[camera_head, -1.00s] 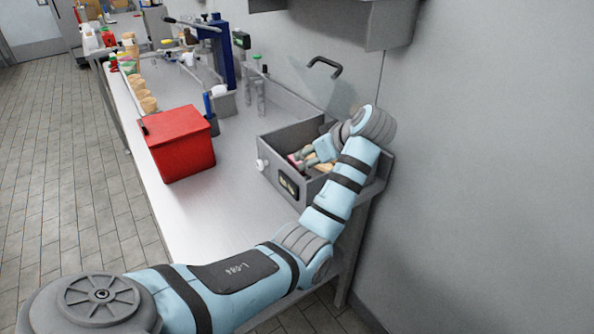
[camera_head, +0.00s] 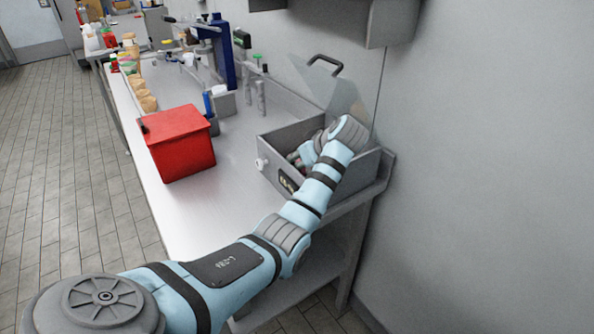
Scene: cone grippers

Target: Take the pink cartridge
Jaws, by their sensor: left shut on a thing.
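The grey open box (camera_head: 268,148) stands at the right end of the bench, with its clear lid raised behind it. My left arm reaches over its front right side. My left gripper (camera_head: 297,159) is down inside the box near its left inner side, mostly behind my own wrist. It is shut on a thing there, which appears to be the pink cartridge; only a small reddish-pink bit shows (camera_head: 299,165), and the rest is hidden. My right gripper is out of view.
A red bin (camera_head: 182,150) stands left of the box, with bare bench between them. Behind are a blue press (camera_head: 222,52), clear tubes in a stand (camera_head: 256,95) and a row of tan cups (camera_head: 143,95). A wall closes the right side.

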